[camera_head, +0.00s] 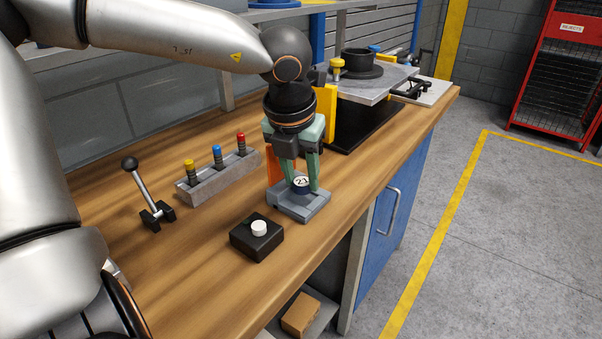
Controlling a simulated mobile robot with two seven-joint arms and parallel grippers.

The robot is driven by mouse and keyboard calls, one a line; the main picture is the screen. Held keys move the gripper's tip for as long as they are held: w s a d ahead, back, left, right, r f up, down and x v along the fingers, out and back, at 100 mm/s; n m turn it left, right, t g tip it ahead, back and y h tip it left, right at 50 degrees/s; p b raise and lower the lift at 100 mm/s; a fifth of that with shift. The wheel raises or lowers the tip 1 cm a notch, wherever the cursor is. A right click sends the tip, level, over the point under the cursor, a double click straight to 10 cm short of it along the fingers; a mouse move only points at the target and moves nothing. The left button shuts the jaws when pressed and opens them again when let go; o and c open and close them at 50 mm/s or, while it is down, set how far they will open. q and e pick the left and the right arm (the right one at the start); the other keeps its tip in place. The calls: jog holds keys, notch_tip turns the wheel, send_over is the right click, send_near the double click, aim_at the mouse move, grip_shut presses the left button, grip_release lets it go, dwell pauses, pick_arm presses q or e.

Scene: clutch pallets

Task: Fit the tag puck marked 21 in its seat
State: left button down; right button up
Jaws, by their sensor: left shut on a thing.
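The tag puck marked 21 (301,182) is a dark round piece with a white face. It is between the green fingers of my left gripper (302,187), which is shut on it. The puck is at a grey block (302,211) on the wooden bench. An orange upright plate (273,165) stands at the back of this block. The fingers hide part of the puck and the block's middle, so I cannot tell whether the puck rests in a seat. My right gripper is not in view.
A black box with a white knob (258,237) stands in front of the block. A grey rack (217,178) with yellow, blue and red pegs and a black lever (145,188) are to the left. A grey plate fixture (375,84) stands behind. The bench's right edge is close.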

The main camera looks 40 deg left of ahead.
pick_arm(q)
jog(key=shift+f+b, duration=0.35)
jog(key=shift+c, duration=1.4)
grip_release()
jog(key=shift+s+f, duration=0.1)
